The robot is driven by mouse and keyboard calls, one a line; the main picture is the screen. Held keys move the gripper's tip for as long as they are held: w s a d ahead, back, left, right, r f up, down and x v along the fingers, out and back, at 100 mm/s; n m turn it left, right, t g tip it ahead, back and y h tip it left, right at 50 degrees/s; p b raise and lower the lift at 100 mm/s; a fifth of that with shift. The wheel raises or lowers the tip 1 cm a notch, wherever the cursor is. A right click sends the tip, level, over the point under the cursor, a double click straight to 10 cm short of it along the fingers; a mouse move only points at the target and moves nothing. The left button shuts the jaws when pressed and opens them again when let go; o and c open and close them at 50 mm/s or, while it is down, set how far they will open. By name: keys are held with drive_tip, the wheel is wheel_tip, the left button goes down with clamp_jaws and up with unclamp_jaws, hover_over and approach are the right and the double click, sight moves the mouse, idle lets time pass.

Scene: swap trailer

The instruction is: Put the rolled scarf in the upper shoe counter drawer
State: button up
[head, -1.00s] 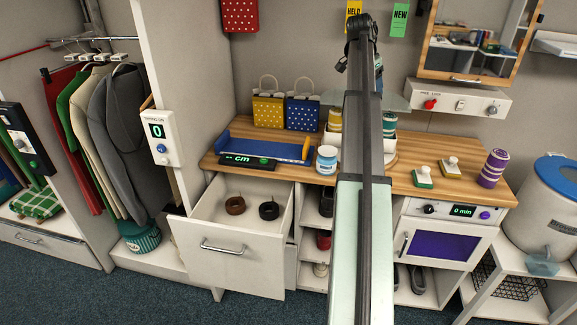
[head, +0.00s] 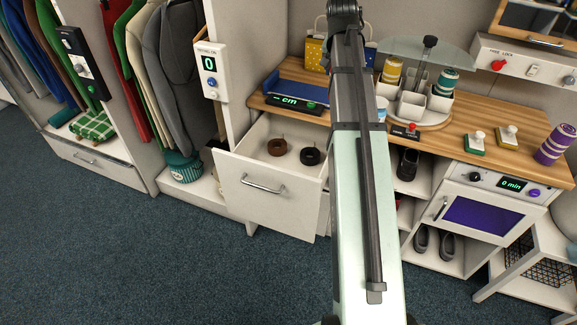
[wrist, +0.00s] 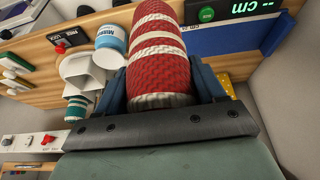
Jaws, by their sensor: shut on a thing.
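In the wrist view my gripper (wrist: 162,90) is shut on the rolled scarf (wrist: 158,50), a red roll with white stripes that points away from the camera above the wooden counter. The upper shoe counter drawer (head: 264,190) is pulled open below the counter in the head view. A brown coil (head: 277,146) and a black coil (head: 310,155) lie inside it, with bare drawer floor around them. My gripper and the scarf do not show in the head view, where my arm covers the middle.
On the counter (head: 400,140) stand a blue measuring tray (head: 300,92), a divided carousel (head: 412,105), two stamps and a purple roll (head: 555,143). A post with a display (head: 210,70) rises left of the drawer. Hanging clothes are farther left. The floor before the drawer is clear.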

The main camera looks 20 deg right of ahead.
drive_tip(key=w+a+f+n+y, duration=0.15)
drive_tip(key=a+f, duration=0.35)
drive_tip(key=a, duration=0.6)
drive_tip(key=a+f+n, duration=0.3)
drive_tip(key=a+f, duration=0.1)
drive_tip(key=a, duration=0.7)
drive_tip(key=w+d+f+m, duration=0.1)
drive_tip(key=d+f, duration=0.2)
drive_tip(key=f, duration=0.6)
drive_tip(key=w+d+f+m+h, duration=0.1)
drive_tip(key=w+d+f+m, duration=0.1)
drive_tip(key=f, duration=0.7)
drive_tip(key=w+d+f+m, duration=0.1)
drive_tip(key=w+d+f, duration=0.1)
drive_tip(key=d+f, duration=0.3)
drive_tip(key=shift+w+f, duration=0.2)
drive_tip(key=shift+f, duration=1.9)
drive_tip(key=shift+f+m+h, duration=0.1)
drive_tip(key=shift+m+h, duration=0.15)
drive_tip(key=o, duration=1.1)
